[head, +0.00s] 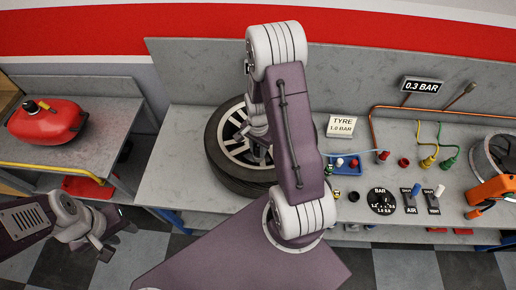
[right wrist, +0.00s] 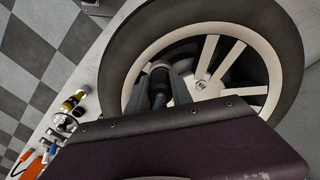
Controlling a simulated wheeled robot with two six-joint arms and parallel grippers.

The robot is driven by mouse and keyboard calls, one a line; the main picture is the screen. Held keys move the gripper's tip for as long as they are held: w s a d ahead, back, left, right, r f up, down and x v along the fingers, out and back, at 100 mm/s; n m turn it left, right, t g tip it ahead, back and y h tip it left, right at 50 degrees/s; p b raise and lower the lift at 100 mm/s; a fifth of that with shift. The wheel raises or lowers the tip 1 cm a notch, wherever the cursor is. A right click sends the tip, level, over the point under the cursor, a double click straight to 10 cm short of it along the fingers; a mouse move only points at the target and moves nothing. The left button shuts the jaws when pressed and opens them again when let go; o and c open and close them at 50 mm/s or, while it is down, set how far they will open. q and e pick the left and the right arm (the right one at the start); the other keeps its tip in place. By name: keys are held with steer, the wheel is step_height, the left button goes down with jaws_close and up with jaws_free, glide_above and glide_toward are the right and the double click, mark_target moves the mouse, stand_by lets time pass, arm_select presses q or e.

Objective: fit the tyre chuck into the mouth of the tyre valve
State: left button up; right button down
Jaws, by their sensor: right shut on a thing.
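The tyre (head: 214,150) lies flat on the grey bench with its pale spoked rim facing up. It also fills the upper right of the right wrist view (right wrist: 285,40). My right arm crosses above it, and my right gripper (head: 262,150) is low over the rim, partly hidden by my own arm. In the right wrist view the right gripper (right wrist: 163,88) is shut on a dark cylindrical piece, the tyre chuck (right wrist: 160,80), near the rim's inner edge. I cannot make out the tyre valve. My left gripper (head: 102,252) hangs at lower left, far from the tyre; its jaws are unclear.
A sign reading TYRE 1.0 BAR (head: 341,126) stands right of the tyre. Further right are a BAR dial (head: 382,202), switches, coloured hose fittings and an orange tool (head: 492,188). A red tank (head: 48,122) sits on the left bench. A display (head: 422,86) reads 0.3 BAR.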

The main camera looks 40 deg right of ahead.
steer(key=shift+f, duration=0.35)
steer(key=c, duration=1.1)
jaws_free()
steer(key=shift+w, duration=0.15)
